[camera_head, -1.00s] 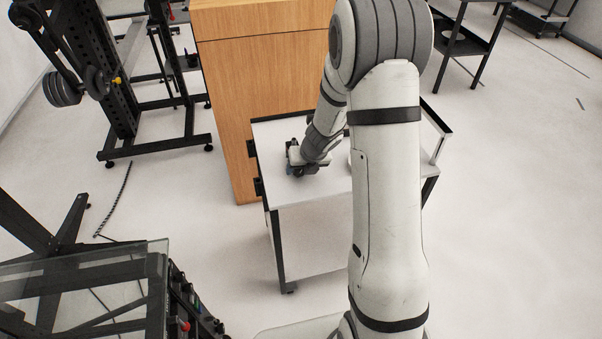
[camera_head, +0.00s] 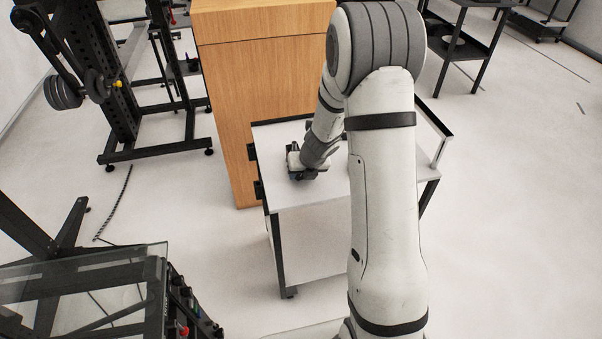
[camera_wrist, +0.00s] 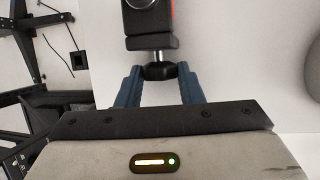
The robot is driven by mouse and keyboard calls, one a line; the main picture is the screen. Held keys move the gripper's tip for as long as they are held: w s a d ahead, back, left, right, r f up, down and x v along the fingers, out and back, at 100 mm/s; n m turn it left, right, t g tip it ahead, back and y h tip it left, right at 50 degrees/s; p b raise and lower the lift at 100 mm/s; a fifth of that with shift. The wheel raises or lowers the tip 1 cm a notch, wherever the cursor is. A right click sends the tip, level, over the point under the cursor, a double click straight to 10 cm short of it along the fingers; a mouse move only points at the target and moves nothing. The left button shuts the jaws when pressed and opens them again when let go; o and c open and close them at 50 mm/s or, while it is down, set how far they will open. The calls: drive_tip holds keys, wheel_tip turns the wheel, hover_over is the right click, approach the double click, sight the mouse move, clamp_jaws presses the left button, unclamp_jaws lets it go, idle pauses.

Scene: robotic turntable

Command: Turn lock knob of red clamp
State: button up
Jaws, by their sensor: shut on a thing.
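In the wrist view a dark clamp body (camera_wrist: 151,24) with a round metal-rimmed part is at the top centre, cut off by the frame edge. A thin red strip (camera_wrist: 173,9) shows on its right side. A black lock knob (camera_wrist: 160,71) sticks out from the clamp towards me. My gripper (camera_wrist: 158,73) has its blue fingers on either side of the knob, shut on it. In the head view my gripper (camera_head: 303,173) is low over the white table, and it hides the clamp there.
The white table (camera_head: 308,218) has dark edges and a rail at its right. A wooden cabinet (camera_head: 228,120) stands behind it. A black rack (camera_head: 125,100) is at the left, and a glass-topped machine (camera_head: 85,295) is at the lower left. Open floor lies at the right.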

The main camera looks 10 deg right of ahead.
drive_tip(key=shift+a+r+p, duration=0.1)
drive_tip(key=shift+r+p, duration=0.15)
drive_tip(key=shift+p, duration=0.75)
drive_tip(key=h+p, duration=0.1)
drive_tip(key=p, duration=0.1)
drive_tip(key=shift+a+r+p, duration=0.1)
drive_tip(key=shift+p, duration=0.2)
drive_tip(key=h+p, duration=0.2)
drive_tip(key=p, duration=0.1)
drive_tip(key=shift+a+n+p, duration=0.15)
drive_tip(key=shift+n+p, duration=0.2)
drive_tip(key=shift+n, duration=0.05)
drive_tip(key=shift+f+h+p, duration=0.35)
drive_tip(key=shift+h+p, duration=0.35)
drive_tip(key=shift+p, duration=0.35)
drive_tip(key=o, duration=1)
drive_tip(key=shift+r, duration=0.1)
